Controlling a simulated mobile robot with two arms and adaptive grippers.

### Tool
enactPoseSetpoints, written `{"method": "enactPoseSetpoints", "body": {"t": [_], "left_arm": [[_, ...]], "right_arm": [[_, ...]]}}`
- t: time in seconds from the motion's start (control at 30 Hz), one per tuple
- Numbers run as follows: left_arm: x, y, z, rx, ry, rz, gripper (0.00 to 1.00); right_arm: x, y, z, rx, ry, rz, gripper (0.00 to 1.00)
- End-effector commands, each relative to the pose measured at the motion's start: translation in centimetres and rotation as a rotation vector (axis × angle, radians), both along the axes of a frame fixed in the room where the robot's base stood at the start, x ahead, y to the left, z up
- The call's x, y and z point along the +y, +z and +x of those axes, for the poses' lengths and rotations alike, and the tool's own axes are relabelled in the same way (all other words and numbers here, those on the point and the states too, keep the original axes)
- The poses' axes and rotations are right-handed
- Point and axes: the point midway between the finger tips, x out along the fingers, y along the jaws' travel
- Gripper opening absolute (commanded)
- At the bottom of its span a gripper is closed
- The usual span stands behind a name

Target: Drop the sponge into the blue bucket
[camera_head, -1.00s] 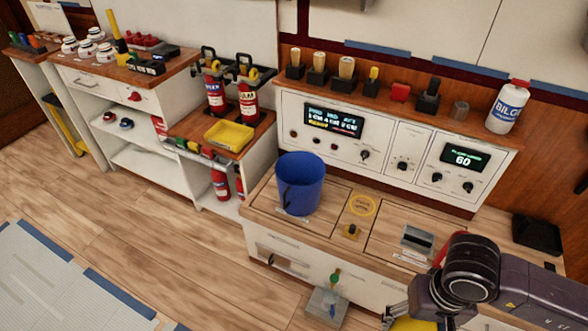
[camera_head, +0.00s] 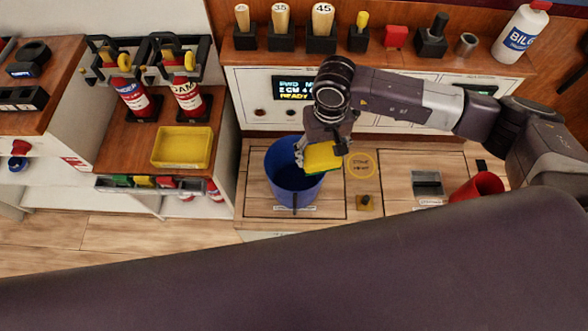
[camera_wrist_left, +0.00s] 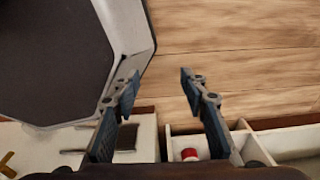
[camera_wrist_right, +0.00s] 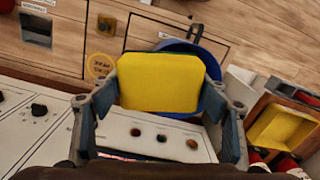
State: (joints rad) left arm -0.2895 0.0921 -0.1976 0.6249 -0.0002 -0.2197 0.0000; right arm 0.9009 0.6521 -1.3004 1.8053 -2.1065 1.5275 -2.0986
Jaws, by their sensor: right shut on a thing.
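The sponge (camera_head: 322,158) is yellow with a green layer. My right gripper (camera_head: 318,152) is shut on it, at the right part of the blue bucket's opening in the head view. In the right wrist view the sponge (camera_wrist_right: 160,82) sits between both fingers, with the blue bucket (camera_wrist_right: 212,97) partly hidden behind it. The blue bucket (camera_head: 290,185) stands on the wooden counter, and the gripper covers part of its rim. My left gripper (camera_wrist_left: 160,95) shows only in its wrist view, with its fingers apart and nothing between them.
A yellow tray (camera_head: 183,147) is on the side counter left of the bucket. A control panel and a shelf of handled tools stand behind. A large dark surface covers the lower head view.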

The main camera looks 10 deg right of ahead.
Motion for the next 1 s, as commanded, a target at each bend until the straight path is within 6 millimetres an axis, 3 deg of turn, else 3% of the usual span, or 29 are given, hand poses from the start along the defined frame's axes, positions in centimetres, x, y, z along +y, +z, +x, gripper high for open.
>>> {"method": "enactPoseSetpoints", "body": {"t": [0.1,0.33,0.67,1.0], "left_arm": [[-0.6,1.3,-1.2,0.016,0.002,-0.007,0.4],[-2.0,2.2,-2.5,0.033,0.0,-0.021,0.4],[-1.0,2.0,-1.0,0.014,0.0,-0.011,0.4],[-0.9,0.4,-0.7,0.008,0.003,-0.011,0.4]], "right_arm": [[1.6,0.4,2.7,0.001,0.016,-0.002,0.49],[3.4,0.3,5.8,-0.001,0.039,-0.009,0.49],[3.8,-0.9,6.4,-0.001,0.046,-0.01,0.49],[3.8,-4.7,6.4,0.0,0.046,-0.01,0.49]]}}
